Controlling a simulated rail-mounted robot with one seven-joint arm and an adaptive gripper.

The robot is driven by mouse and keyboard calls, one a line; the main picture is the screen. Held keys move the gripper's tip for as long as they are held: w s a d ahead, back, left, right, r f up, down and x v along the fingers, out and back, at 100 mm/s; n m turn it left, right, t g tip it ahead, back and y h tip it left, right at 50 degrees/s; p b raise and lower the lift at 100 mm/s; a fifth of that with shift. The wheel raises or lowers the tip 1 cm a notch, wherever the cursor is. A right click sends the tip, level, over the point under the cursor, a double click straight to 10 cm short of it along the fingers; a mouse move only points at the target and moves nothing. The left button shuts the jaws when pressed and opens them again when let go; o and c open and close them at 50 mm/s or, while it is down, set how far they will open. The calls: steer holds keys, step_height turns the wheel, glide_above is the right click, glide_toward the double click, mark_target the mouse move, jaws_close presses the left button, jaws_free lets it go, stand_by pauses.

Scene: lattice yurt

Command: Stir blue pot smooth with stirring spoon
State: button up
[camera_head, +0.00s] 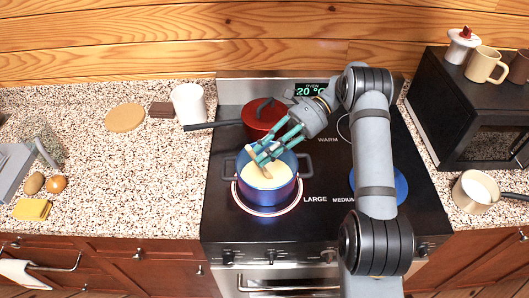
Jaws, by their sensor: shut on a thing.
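The blue pot (258,191) stands on the large front left burner, which has a bright ring around it. It holds a pale creamy mass (269,176). My gripper (271,149) is above the pot, tilted down to the left, and is shut on the wooden stirring spoon (265,157). The spoon's lower end reaches down into the pot at the pale mass. The gripper's fingers hide part of the spoon, and I cannot tell how deep it goes.
A red lidded pot (262,112) with a dark handle stands close behind the blue pot. A blue disc (392,188) lies on the front right burner, partly behind my arm. A small saucepan (474,193) and a black microwave (465,110) are at right. The left counter's middle is clear.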

steer(key=s+a+r+p, duration=0.2)
steer(key=r+p, duration=0.4)
steer(key=r, duration=0.4)
steer(key=shift+s+p, duration=0.3)
steer(key=shift+s, duration=0.55)
steer(key=shift+r, duration=0.1)
step_height(320, 180, up, 5)
steer(key=p, duration=0.4)
stand_by(0.6)
